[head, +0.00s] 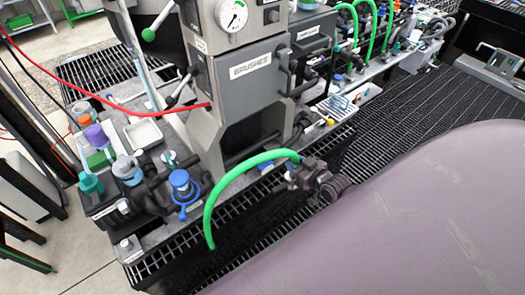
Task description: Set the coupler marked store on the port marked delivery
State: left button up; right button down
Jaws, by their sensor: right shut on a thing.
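My right gripper (312,180) is dark and sits right of centre, in front of the grey machine. It is shut at the upper end of a green hose (238,174), on what looks like a coupler, mostly hidden by the jaws. The hose arches left and its other end hangs down over the dark grating. A dark manifold block (148,196) stands left of the hose, with a blue-capped fitting (181,183) on it. Its small white label (122,208) is too small to read. I cannot make out the words store or delivery anywhere. My left gripper is not in view.
The grey machine (228,97) has a gauge (233,15) and a label reading BRUSHES. Teal, purple and green containers crowd the left bench end. A red hose (90,82) crosses the left. More green hoses (388,30) stand at the back right. A large mauve surface covers the lower right.

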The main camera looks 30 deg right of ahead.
jog(key=b+x, duration=0.3)
jog(key=x, duration=0.2)
jog(key=b+x, duration=0.3)
jog(key=x, duration=0.3)
jog(key=r+b+x, duration=0.1)
jog(key=b+x, duration=0.2)
jog(key=x, duration=0.3)
jog(key=shift+w+a, duration=0.2)
jog(key=shift+w, duration=0.1)
jog(key=shift+r, duration=0.25)
jog(key=shift+f, duration=0.3)
jog(key=c, duration=0.8)
grip_release()
jog(key=shift+c, duration=0.2)
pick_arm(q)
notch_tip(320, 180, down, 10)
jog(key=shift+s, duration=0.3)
